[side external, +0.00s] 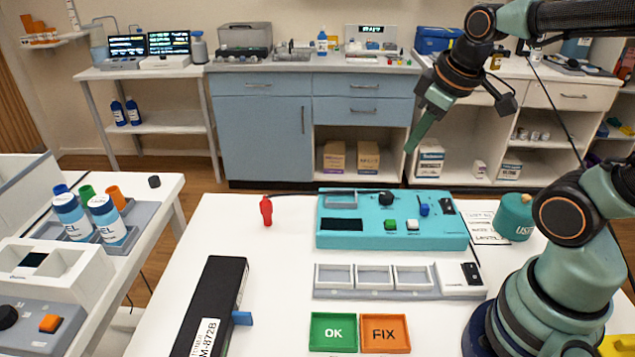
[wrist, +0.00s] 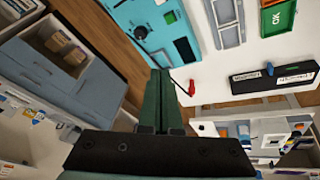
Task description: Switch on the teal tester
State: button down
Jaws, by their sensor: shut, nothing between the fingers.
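The teal tester (side external: 390,240) lies flat at the back of the white table in the side view. Its top carries a dark screen (side external: 342,225), a black knob (side external: 386,198), a green button (side external: 390,225), a white button (side external: 413,225), a blue switch (side external: 424,208) and a black rocker part (side external: 447,206). The wrist view shows part of the tester (wrist: 150,30) at the top. My gripper (side external: 412,148) is shut and empty, in the air above and behind the tester's right half. It also shows in the wrist view (wrist: 163,75), pointing up the picture.
A red probe (side external: 266,211) stands left of the tester, with a dark cable. In front lie a grey three-slot tray (side external: 440,292), green OK tray (side external: 333,346), orange FIX tray (side external: 386,349) and black box (side external: 205,310). A teal pot (side external: 514,217) stands right.

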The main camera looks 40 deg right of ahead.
jog(key=d+f+n+g, duration=0.2)
jog(key=d+n, duration=0.1)
jog(key=d, duration=0.4)
jog(key=n+g, duration=0.1)
jog(key=n, duration=0.3)
send_over(446, 200)
jog(key=s+a, duration=0.2)
notch_tip(446, 200, down, 2)
jog(key=shift+w+d+f, duration=0.1)
jog(key=shift+d+f, duration=0.05)
jog(key=shift+f, duration=0.05)
jog(key=f, duration=0.4)
jog(key=w+d+f, duration=0.1)
jog(key=f, duration=0.9)
jog(key=shift+w+d, duration=0.2)
